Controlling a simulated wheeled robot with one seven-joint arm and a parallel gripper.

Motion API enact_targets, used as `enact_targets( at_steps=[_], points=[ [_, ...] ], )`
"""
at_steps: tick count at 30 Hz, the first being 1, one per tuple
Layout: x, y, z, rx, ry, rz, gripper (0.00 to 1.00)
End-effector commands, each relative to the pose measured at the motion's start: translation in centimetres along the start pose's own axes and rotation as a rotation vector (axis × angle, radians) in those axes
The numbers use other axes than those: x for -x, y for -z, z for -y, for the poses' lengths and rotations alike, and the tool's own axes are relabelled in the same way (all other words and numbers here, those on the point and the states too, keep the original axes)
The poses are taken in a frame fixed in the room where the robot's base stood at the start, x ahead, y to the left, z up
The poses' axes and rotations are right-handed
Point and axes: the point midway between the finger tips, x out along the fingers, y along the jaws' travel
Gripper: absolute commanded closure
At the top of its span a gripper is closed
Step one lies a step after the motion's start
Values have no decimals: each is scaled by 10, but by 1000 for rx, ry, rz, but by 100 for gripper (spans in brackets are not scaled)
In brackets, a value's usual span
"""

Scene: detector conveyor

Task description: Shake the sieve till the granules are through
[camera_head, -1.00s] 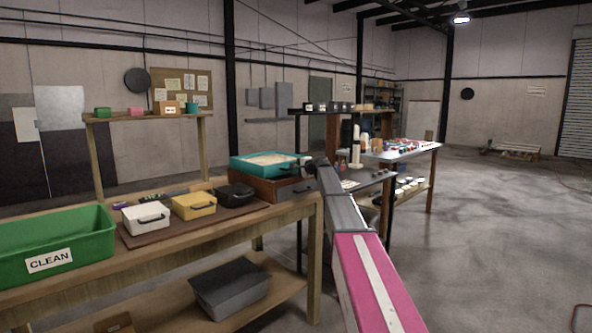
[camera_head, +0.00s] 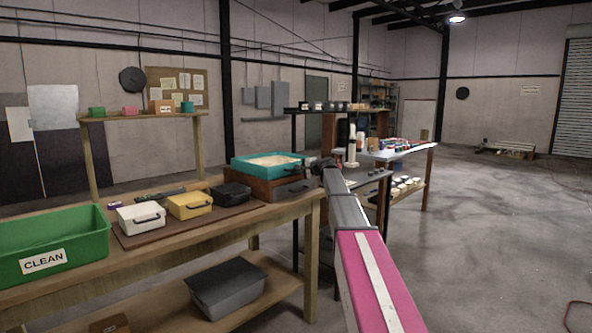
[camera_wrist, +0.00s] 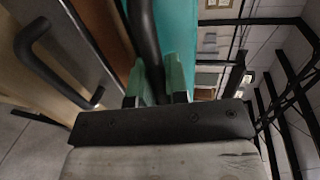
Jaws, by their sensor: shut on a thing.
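The sieve (camera_head: 240,166) is a teal, open-topped tray. Pale granules (camera_head: 272,160) lie inside it; in the head view I cannot tell how many. It rests on a brown wooden box (camera_head: 262,189) with a grey drawer front at the bench's right end. My gripper (camera_head: 317,166) is at the sieve's right side. In the wrist view my gripper (camera_wrist: 158,82) has its green fingers closed around a dark bar-like handle (camera_wrist: 146,40), beside the teal sieve wall (camera_wrist: 180,28). The sieve's mesh and the inside of the box are hidden.
A black case (camera_head: 231,192), a yellow case (camera_head: 189,206) and a white case (camera_head: 140,218) stand left of the box. A green CLEAN bin (camera_head: 75,241) is at the far left. Open floor lies right.

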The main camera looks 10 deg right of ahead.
Motion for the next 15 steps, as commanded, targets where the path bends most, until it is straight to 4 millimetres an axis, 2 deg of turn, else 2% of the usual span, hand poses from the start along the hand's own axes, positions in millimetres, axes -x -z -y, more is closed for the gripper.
enact_targets(
  at_steps=[5,6,7,8,15],
  points=[
    [-1,0,0,0,0,1,100],
    [-1,0,0,0,0,1,72],
    [-1,0,0,0,0,1,63],
    [-1,0,0,0,0,1,60],
    [-1,0,0,0,0,1,60]
  ],
)
